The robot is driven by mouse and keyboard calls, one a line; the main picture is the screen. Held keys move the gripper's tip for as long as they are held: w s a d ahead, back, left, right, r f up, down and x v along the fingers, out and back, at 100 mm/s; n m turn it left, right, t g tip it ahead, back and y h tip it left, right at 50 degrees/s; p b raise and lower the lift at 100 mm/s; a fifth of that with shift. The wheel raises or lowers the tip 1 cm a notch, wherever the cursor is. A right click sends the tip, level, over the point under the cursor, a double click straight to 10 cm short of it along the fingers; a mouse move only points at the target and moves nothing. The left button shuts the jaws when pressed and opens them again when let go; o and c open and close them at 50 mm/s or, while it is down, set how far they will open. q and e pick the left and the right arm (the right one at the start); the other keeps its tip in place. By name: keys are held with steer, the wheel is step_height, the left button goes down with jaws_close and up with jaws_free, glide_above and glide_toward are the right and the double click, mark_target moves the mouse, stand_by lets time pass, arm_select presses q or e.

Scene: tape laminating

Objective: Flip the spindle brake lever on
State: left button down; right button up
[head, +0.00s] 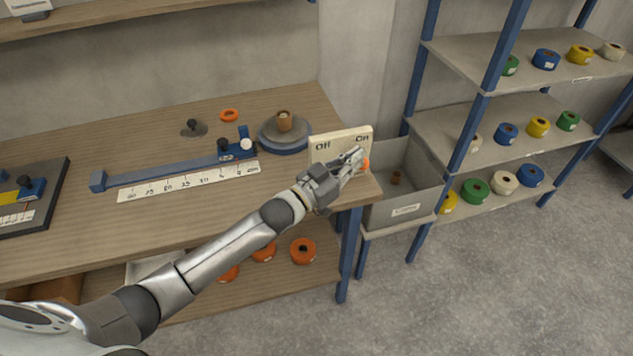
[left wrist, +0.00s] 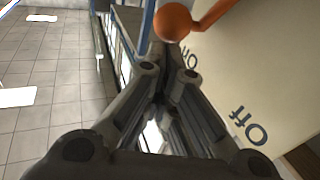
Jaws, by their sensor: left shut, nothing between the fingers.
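The spindle brake panel (head: 329,147) is a cream block at the right end of the workbench, marked Off on its left and On on its right. The lever's orange ball knob (head: 366,165) shows at the On side, just past my left fingertips. In the left wrist view the orange knob (left wrist: 174,22) and its arm stand just beyond the fingertips; I cannot tell if they touch. My left gripper (head: 357,156) is shut and empty in front of the panel, and its closed fingers also show in the left wrist view (left wrist: 168,80). My right gripper is not in view.
The spindle (head: 285,122) stands on a round grey-blue base behind the panel. A blue guide rail (head: 165,173) and ruler strip (head: 190,183) lie to the left. A grey bin (head: 425,184) stands right of the bench, near a blue rack (head: 480,105) of tape rolls.

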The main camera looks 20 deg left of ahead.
arm_select(q)
steer(key=shift+w+d+f+b, duration=0.2)
steer(key=shift+w+d+b, duration=0.25)
steer(key=shift+d, duration=0.4)
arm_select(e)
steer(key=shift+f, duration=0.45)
